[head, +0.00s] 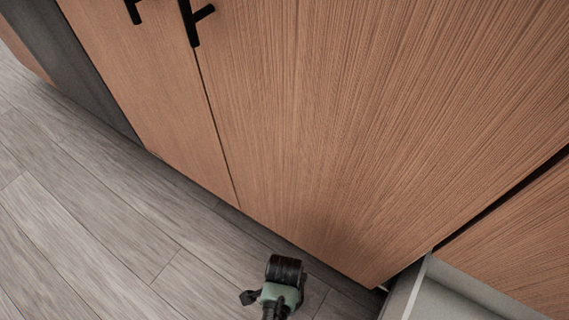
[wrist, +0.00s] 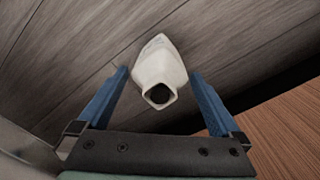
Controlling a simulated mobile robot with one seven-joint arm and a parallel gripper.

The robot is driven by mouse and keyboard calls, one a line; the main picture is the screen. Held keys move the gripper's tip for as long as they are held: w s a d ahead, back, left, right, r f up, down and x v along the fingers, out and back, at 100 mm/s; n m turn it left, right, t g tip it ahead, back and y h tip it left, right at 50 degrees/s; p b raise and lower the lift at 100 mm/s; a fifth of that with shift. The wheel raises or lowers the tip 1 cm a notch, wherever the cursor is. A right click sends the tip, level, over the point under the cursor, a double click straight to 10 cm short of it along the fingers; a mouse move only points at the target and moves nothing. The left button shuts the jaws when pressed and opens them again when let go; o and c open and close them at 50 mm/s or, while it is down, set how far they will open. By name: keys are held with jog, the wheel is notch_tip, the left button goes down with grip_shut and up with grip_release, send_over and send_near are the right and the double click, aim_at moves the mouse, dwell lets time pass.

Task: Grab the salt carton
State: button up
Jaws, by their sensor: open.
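The salt carton (wrist: 160,62) appears to be the white, tapered piece with a dark round opening in the wrist view. It is at the floor, between the two blue fingers of my gripper (wrist: 159,75). The gripper is open, with a visible gap between the carton and each finger. The carton is not visible in the head view. There, part of my arm shows at the bottom, and the fingers cannot be made out.
Wooden cabinet doors (head: 330,130) with black handles (head: 194,22) rise beside the grey plank floor (head: 90,220). The floor at the left is clear.

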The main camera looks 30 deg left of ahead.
jog(key=shift+f+b, duration=0.35)
jog(key=shift+f, duration=0.6)
jog(key=shift+c, duration=0.3)
jog(key=c, duration=1.5)
jog(key=shift+r, duration=0.1)
